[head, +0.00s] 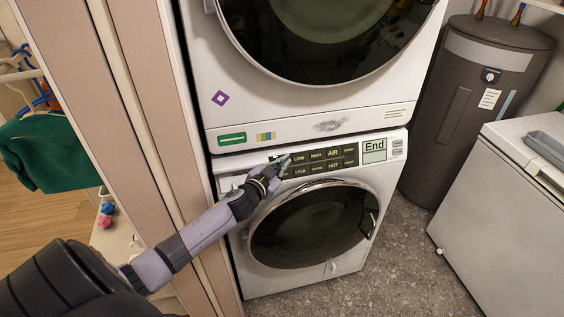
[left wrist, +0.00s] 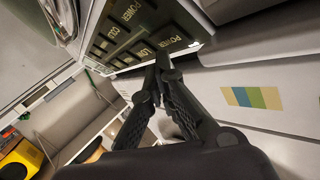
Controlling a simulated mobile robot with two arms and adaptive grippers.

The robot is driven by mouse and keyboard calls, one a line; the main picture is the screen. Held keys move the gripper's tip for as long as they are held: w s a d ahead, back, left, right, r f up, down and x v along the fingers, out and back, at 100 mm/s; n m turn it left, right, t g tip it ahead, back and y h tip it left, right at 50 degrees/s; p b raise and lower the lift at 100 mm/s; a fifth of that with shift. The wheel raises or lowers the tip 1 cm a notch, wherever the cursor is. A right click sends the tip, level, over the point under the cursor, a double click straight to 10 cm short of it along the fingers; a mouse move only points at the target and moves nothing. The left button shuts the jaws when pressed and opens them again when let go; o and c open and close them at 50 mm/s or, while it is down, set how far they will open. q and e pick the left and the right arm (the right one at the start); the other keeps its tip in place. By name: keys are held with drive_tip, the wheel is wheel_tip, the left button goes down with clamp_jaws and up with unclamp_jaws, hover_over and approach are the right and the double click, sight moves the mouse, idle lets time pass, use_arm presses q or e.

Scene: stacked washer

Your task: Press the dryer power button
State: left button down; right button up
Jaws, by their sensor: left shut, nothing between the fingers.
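A black control panel (head: 322,160) runs between the two stacked white machines. In the head view its keys read LOW, HIGH, AIR and HOT, with an "End" display (head: 374,150) at the right. My left gripper (head: 284,163) is at the panel's left end, covering the keys there. In the left wrist view the fingers (left wrist: 163,60) are shut and empty, with tips close below a key labelled POWER (left wrist: 174,41). A second POWER key (left wrist: 131,12) shows at the top. I cannot tell whether the tips touch the panel, or which POWER key is the dryer's. My right gripper is out of view.
The upper machine (head: 310,105) overhangs the panel; the lower machine's round door (head: 315,222) is below. A wooden door frame (head: 133,100) stands close to my left arm. A dark water tank (head: 485,100) and a white chest (head: 505,200) stand at the right, with open floor (head: 405,255) before them.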

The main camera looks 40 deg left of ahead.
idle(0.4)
use_arm(q)
drive_tip(key=shift+w+a, duration=0.1)
drive_tip(key=shift+w+a+f, duration=0.15)
drive_tip(key=shift+w+a, duration=0.05)
drive_tip(key=shift+a, duration=0.05)
idle(0.5)
drive_tip(key=shift+s+d+r, duration=0.2)
drive_tip(key=shift+s+d, duration=0.15)
drive_tip(key=shift+d, duration=0.05)
drive_tip(key=shift+p, duration=0.3)
